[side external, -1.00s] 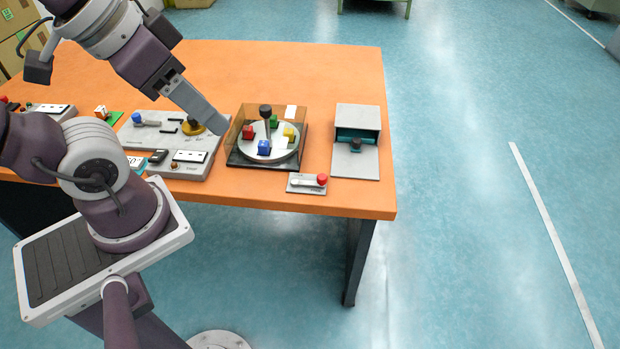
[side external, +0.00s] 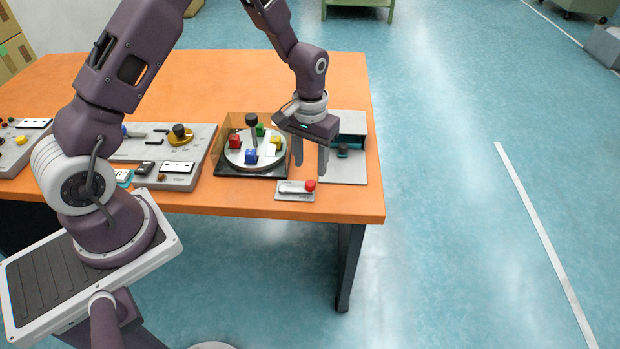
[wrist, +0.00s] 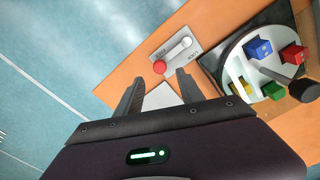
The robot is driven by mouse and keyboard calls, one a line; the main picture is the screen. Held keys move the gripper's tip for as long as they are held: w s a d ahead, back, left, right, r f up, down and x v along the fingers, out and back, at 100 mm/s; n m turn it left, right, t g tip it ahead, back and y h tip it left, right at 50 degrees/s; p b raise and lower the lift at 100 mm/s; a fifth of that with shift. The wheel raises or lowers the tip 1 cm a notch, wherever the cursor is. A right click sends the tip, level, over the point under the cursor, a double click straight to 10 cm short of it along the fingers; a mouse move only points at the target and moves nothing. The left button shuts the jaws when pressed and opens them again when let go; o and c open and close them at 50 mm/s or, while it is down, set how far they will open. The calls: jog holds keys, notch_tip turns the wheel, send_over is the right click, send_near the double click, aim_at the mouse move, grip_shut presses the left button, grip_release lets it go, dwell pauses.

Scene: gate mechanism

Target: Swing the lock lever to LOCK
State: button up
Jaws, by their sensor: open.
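The lever with a red knob (side external: 310,185) is on a small grey plate (side external: 282,196) near the table's front edge. Its pale arm points right, with the knob at the right end. Its printed labels are too small to read. In the wrist view the red knob (wrist: 160,67) is just beyond the fingertips, and the lever arm (wrist: 179,50) runs up and right from it. My gripper (side external: 310,168) points down, open and empty, above and just behind the lever plate. It also shows in the wrist view (wrist: 159,76), fingers apart, with no visible contact with the knob.
A grey box unit (side external: 345,172) stands close on the right. A control panel (side external: 200,143) lies further left. The table's front edge is close.

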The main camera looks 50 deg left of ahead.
aim_at(310, 183)
notch_tip(310, 183, down, 6)
grip_shut()
dwell(0.3)
dwell(1.3)
